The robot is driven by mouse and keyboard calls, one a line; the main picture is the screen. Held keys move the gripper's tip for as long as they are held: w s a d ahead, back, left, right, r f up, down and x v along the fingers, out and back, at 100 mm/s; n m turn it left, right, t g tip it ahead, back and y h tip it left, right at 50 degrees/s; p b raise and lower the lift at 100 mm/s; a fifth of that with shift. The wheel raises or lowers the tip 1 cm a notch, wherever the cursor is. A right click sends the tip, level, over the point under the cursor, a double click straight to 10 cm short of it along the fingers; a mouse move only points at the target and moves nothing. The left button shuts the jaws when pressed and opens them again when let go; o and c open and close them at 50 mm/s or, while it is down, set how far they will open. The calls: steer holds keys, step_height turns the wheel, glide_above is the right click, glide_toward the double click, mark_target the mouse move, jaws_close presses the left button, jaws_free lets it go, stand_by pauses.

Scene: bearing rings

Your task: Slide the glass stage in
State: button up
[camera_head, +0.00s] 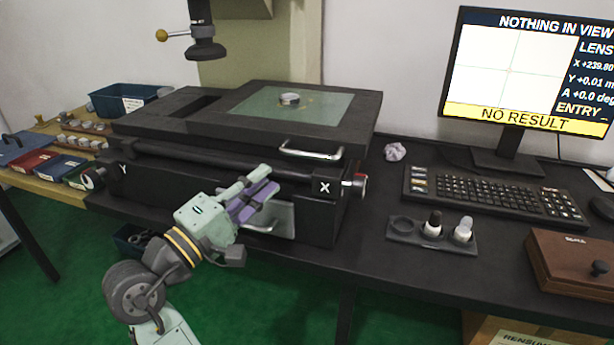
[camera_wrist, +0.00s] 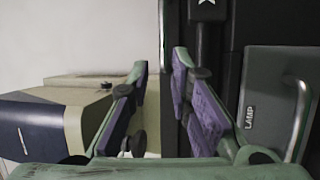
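The glass stage is a dark plate with a greenish glass pane (camera_head: 325,107) on top of the black measuring machine (camera_head: 155,180). It sits toward the right, with a dark recess exposed at its left and the lens column (camera_head: 205,45) above and to the left of the glass. A small metal ring (camera_head: 289,99) lies on the glass. A silver bar handle (camera_head: 312,153) is on the stage's front edge. My gripper (camera_head: 268,187) is in front of the machine, below and left of that handle. In the wrist view its purple-padded fingers (camera_wrist: 160,75) are apart with nothing between them.
A lower panel marked LAMP (camera_wrist: 265,100) with its own handle (camera_head: 270,218) is close to my gripper. X and Y knobs flank the machine. The monitor (camera_head: 530,70) reads "NOTHING IN VIEW". A keyboard (camera_head: 480,195) and bottle holder (camera_head: 430,235) stand at right.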

mark_target(302, 156)
steer(key=shift+g+h, duration=0.3)
steer(key=x, duration=0.3)
steer(key=p+x, duration=0.1)
steer(key=x, duration=0.3)
steer(key=p+x, duration=0.1)
steer(key=x, duration=0.3)
steer(key=shift+s+d+f, duration=0.2)
steer(key=shift+d+f, duration=0.1)
steer(key=shift+c, duration=0.4)
jaws_close()
